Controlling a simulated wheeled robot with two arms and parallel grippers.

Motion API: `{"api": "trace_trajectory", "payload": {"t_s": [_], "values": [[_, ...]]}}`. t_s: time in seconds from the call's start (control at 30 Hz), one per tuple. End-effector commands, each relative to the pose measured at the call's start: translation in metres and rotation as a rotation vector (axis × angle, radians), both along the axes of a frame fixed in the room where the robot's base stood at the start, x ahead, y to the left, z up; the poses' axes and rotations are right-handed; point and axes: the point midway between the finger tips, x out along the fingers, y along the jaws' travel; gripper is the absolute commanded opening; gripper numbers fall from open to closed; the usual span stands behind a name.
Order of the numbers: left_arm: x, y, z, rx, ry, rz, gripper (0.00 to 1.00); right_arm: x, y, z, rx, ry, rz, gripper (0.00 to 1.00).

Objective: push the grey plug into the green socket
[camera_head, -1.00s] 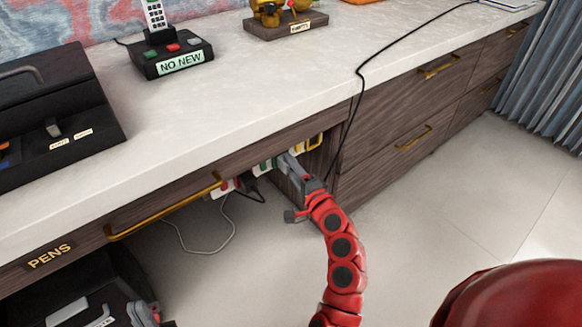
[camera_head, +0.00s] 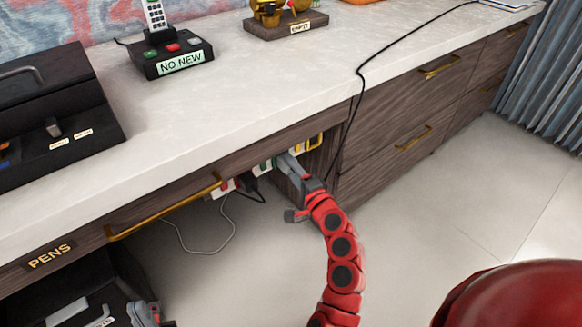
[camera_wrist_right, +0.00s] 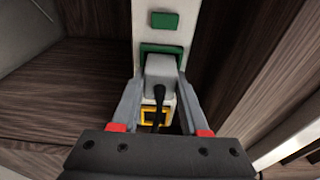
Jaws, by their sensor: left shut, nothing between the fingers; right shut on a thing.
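The grey plug (camera_wrist_right: 160,68) is between the fingers of my right gripper (camera_wrist_right: 157,90) in the right wrist view, its black cord hanging toward the camera. The plug's far end is at the green socket (camera_wrist_right: 149,48) and covers most of it; how deep it sits cannot be told. In the head view my right gripper (camera_head: 288,164) is at the socket strip under the desk top, where the plug is mostly hidden.
The white socket strip (camera_head: 222,188) has a red socket (camera_head: 229,184) with a black plug (camera_head: 250,180) near it. A gold drawer handle (camera_head: 165,211) is left of the strip. A black cable (camera_head: 345,140) hangs at right.

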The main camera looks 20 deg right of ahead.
Motion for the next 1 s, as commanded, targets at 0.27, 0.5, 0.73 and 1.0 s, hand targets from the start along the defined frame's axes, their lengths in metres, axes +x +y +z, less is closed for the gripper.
{"api": "trace_trajectory", "payload": {"t_s": [0.27, 0.5, 0.73, 1.0], "values": [[0.0001, 0.0, 0.0007, 0.0, 0.0, 0.0, 0.0, 0.0048, 0.0014, 0.0006, 0.0, -0.001, -0.001, 0.0], [0.0001, 0.0001, 0.0011, 0.0, 0.0, 0.0, 0.0, 0.0093, 0.0027, 0.001, 0.0, -0.002, -0.001, 0.0], [0.0, 0.0, 0.001, 0.0, 0.0, 0.0, 0.0, 0.0094, 0.0029, 0.0004, 0.0, -0.001, -0.001, 0.79], [0.0001, 0.0, 0.001, -0.001, 0.001, 0.0, 0.0, 0.0091, 0.0029, 0.0002, 0.0, 0.0, -0.001, 0.79]]}}
